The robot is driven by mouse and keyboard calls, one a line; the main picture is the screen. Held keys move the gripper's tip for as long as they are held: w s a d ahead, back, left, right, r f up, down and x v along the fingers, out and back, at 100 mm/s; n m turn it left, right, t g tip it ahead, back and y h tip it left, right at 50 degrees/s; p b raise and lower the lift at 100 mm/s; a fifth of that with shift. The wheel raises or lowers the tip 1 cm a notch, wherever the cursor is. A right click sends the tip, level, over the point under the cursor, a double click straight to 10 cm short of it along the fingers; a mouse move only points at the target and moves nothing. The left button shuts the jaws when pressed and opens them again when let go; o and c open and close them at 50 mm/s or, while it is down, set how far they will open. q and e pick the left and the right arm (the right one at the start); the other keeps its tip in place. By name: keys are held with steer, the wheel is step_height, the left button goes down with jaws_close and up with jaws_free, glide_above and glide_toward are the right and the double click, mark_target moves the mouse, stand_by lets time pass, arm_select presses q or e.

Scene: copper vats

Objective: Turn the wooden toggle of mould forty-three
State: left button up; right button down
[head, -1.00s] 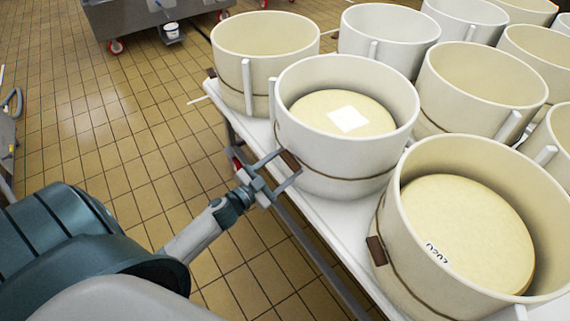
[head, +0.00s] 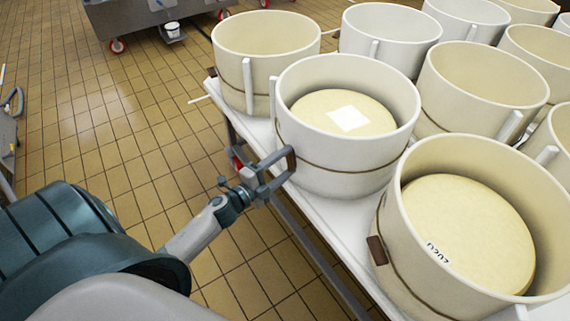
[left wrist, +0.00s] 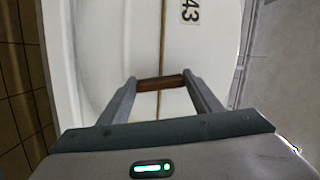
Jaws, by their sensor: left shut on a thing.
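Mould forty-three (head: 335,178) is a white round mould at the table's near edge, with a pale cheese and a white square inside. The left wrist view shows its wall (left wrist: 115,40) and a label ending in 43 (left wrist: 190,10). Its brown wooden toggle (head: 291,158) is on the side facing my left arm. My left gripper (head: 284,160) is shut on this toggle. My right gripper is not in view.
Another mould (head: 480,230) with a cheese and its own brown toggle (head: 377,250) stands at the near right. More moulds crowd the white table (head: 322,212) behind. The tiled floor (head: 120,130) to the left is open. A steel vat (head: 145,18) stands far back.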

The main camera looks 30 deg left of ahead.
arm_select(q)
steer(key=shift+m, duration=1.1)
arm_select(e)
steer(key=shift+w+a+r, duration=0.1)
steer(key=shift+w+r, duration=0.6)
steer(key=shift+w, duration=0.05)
arm_select(q)
steer(key=o, duration=1.1)
steer(key=shift+c, duration=0.2)
steer(key=s+a+b, duration=0.2)
steer(key=s+a, duration=0.1)
steer(key=s, duration=1.4)
steer(key=shift+b, duration=0.35)
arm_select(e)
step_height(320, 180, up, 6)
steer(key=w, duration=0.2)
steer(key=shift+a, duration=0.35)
arm_select(q)
steer(key=shift+f, duration=0.1)
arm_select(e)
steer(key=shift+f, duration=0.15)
